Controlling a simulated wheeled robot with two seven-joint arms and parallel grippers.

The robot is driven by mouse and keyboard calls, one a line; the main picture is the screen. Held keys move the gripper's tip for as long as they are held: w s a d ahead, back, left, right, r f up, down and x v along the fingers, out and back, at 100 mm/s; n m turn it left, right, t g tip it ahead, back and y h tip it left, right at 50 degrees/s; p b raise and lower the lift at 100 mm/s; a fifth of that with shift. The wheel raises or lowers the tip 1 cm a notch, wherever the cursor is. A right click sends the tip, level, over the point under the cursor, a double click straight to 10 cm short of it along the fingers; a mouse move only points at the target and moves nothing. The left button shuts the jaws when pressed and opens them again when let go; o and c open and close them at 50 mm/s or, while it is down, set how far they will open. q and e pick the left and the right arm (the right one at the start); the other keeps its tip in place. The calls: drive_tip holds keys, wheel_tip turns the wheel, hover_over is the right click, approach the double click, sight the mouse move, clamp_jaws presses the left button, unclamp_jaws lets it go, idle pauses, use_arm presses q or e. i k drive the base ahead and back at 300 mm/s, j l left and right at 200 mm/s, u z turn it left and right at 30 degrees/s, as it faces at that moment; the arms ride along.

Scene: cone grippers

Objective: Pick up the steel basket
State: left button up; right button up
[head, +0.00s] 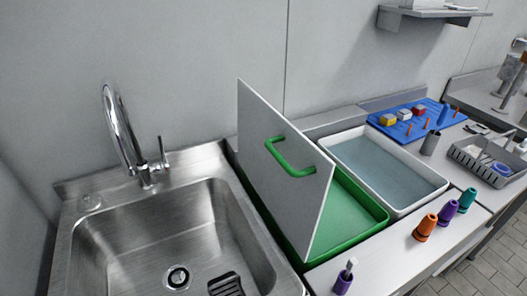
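A grey open basket (466,160) with slotted walls stands on the counter at the right edge of the head view. It holds a blue item and some white items, too small to name. Whether it is steel or plastic I cannot tell. A dark slotted object (226,284) lies in the steel sink (130,245), cut off by the bottom edge of the view. Neither of my grippers shows in this view.
A white panel with a green handle (290,168) stands tilted up over a green tray (350,222). A white bin (436,188) is beside it. Orange (426,228), purple (448,213) and teal (467,200) cones stand in front. A blue board (400,130) with blocks lies behind.

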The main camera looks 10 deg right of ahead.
sight(493, 153)
drive_tip(key=z, duration=1.8)
drive_tip(key=i+l+u, duration=0.5)
drive_tip(key=u, duration=0.2)
drive_tip(key=i+l+u, duration=0.15)
drive_tip(key=l+u, duration=0.2)
drive_tip(key=l, duration=0.15)
drive_tip(key=i+l+u, duration=0.15)
drive_tip(key=l+u, duration=0.2)
